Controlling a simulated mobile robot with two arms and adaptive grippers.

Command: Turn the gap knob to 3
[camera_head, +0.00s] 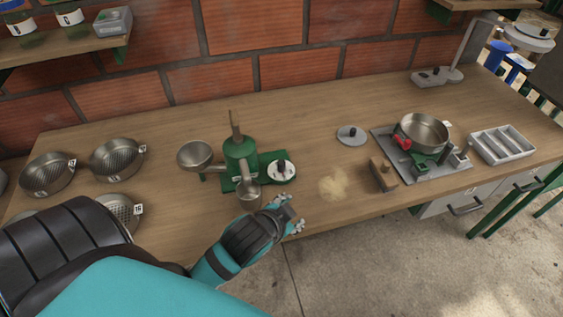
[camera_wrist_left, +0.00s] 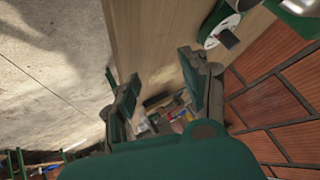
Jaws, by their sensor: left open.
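The gap knob (camera_head: 281,167) is a dark knob on a round white dial, on the right side of the green pulper (camera_head: 240,155). It also shows at the upper right in the left wrist view (camera_wrist_left: 229,38), with the white dial around it. The dial's numbers are too small to read. My left gripper (camera_head: 294,214) is at the table's front edge, in front of the knob and apart from it. In the left wrist view its two fingers (camera_wrist_left: 162,95) are spread with nothing between them. My right gripper is in neither view.
A metal hopper (camera_head: 195,155) and a metal cup (camera_head: 249,192) stand close by the pulper. Sieves (camera_head: 117,158) are at the left. Powder lies right of the dial.

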